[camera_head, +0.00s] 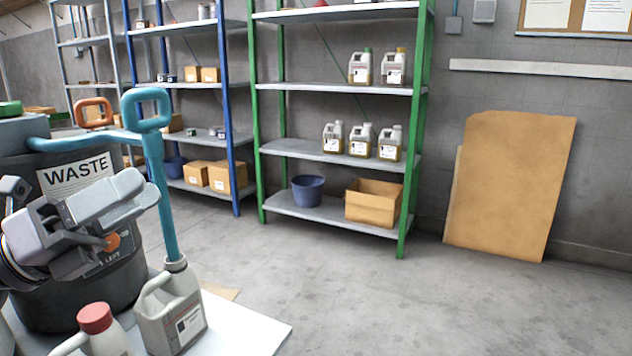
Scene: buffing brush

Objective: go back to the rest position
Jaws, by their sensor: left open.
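My left gripper (122,218) is at the left, in front of the dark bin (45,305) marked WASTE. Its jaws are apart, with nothing seen held between them. The rod's lower end meets the neck of a grey jug (172,312) with a label. A white jug with a red cap (104,335) is at the bottom left, cut off by the frame edge. My right gripper is not in view.
A white tabletop (255,325) lies under the jugs. A green-post shelf (340,150) holds several jugs, a blue bucket (307,190) and a cardboard box (373,203). A blue-post shelf (232,110) stands left of it. A brown board (510,185) leans on the wall. The floor at right is clear.

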